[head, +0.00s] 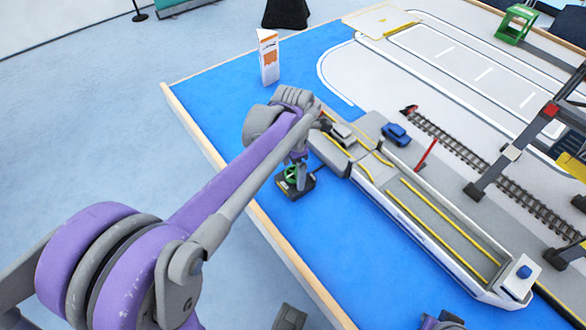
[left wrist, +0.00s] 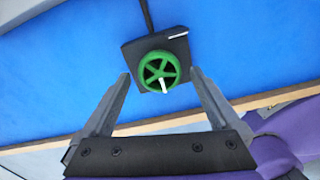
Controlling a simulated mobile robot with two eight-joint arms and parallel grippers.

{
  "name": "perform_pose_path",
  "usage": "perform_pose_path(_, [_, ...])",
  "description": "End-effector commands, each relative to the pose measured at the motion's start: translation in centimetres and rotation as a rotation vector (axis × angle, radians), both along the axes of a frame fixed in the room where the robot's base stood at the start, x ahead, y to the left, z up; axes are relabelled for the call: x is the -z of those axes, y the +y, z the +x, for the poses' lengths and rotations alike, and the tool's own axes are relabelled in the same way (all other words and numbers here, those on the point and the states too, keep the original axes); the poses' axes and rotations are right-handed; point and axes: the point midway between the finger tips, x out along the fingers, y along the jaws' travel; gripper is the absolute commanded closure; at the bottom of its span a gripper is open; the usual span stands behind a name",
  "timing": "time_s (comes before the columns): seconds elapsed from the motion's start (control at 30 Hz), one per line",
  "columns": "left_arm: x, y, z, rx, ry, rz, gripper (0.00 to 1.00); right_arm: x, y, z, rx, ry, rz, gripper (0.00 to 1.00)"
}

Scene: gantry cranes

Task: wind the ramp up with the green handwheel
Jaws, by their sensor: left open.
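The green handwheel (left wrist: 152,65) sits on a black base (left wrist: 179,48), and a white handle stands out from its lower rim. In the head view the wheel (head: 289,174) is partly hidden by my left gripper (head: 299,178). My left gripper is open and empty. In the left wrist view its two fingertips (left wrist: 160,74) are apart, one on each side of the wheel, with gaps of blue between. I cannot tell whether the tips are level with the wheel.
The long ship (head: 440,250) with yellow lines lies right of the wheel. A blue car (head: 396,134) stands behind it. A crane leg (head: 505,160) and rails (head: 470,165) are at right. An orange and white sign (head: 268,57) stands at the back. Blue table is clear left of the wheel.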

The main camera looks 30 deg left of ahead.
Motion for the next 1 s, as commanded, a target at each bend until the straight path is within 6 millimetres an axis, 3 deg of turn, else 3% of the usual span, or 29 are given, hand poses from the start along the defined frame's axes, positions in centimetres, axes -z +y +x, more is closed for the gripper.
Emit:
perform_pose_path(0.07, [-0.02,0.00,0.00,0.000,0.000,0.000,0.06,-0.01,0.00,0.00,0.000,0.000,0.000,1.00])
perform_pose_path(0.53, [-0.04,0.01,-0.01,0.000,0.000,0.000,0.90,0.00,0.00,0.00,0.000,0.000,0.000,1.00])
perform_pose_path(1.0, [-0.13,0.07,0.06,0.125,0.000,0.000,0.90,-0.48,0.00,0.02,0.000,-0.002,0.000,1.00])
